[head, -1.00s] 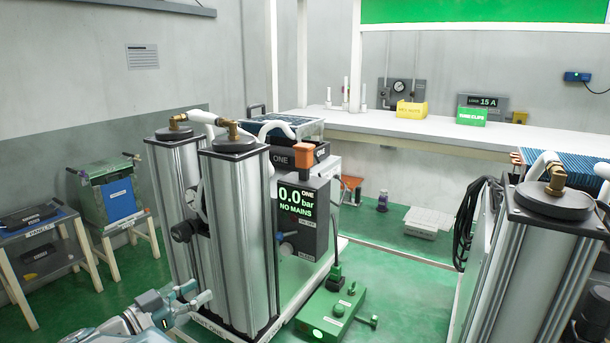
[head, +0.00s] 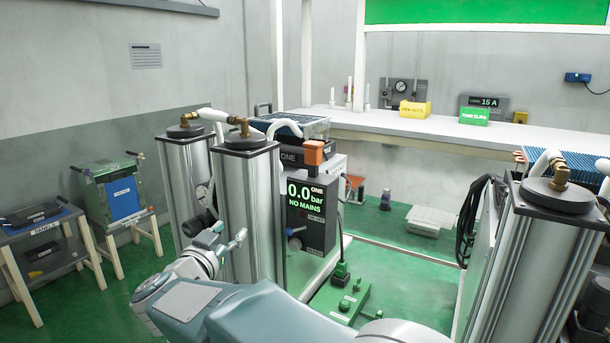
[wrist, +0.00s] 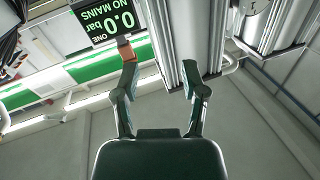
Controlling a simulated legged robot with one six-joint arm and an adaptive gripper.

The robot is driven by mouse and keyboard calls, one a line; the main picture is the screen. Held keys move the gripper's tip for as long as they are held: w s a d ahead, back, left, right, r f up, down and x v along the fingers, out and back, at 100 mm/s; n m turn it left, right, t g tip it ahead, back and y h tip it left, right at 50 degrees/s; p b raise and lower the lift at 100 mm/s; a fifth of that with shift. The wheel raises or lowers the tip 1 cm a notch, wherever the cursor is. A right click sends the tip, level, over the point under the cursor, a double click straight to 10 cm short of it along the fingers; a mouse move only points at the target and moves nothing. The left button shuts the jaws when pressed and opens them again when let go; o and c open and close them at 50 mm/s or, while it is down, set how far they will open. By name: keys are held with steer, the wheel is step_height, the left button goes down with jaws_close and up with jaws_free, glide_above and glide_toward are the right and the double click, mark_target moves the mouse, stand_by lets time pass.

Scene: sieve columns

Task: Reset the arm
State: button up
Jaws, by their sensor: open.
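My gripper (head: 222,238) is raised in front of the silver sieve columns (head: 250,205) of unit one in the head view. In the wrist view my gripper (wrist: 158,78) shows two dark fingers spread apart, with nothing between them. The columns (wrist: 170,40) appear beyond the fingers there, and the picture looks upside down. The unit's display (head: 304,196) reads 0.0 bar and NO MAINS; it also shows in the wrist view (wrist: 108,18). I cannot tell whether the gripper touches a column.
A second column unit (head: 530,260) stands close on the right. A green pedal box (head: 340,300) lies on the floor beside unit one. Panel stands (head: 45,245) are at the left. A bench (head: 400,125) with yellow and green boxes runs along the back.

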steer(key=s+d+r+n+g+y, duration=0.1)
steer(key=s+d+r+n+y, duration=0.15)
steer(key=d+y, duration=0.3)
steer(key=s+d+r+n+g+y, duration=0.1)
steer(key=s+d+r+n+y, duration=0.1)
steer(key=d+n+y, duration=0.35)
steer(key=s+d+f+m+g+h, duration=0.1)
steer(key=s+d+f+g+h, duration=0.2)
steer(key=s+d, duration=0.7)
steer(key=s+d+f+m+g+h, duration=0.2)
steer(key=s+d+f+g, duration=0.5)
steer(key=s+f, duration=0.5)
steer(key=s+d+h, duration=0.1)
steer(key=s+d, duration=0.1)
steer(key=shift+d+f, duration=0.3)
steer(key=shift+d, duration=0.05)
steer(key=shift+w, duration=0.1)
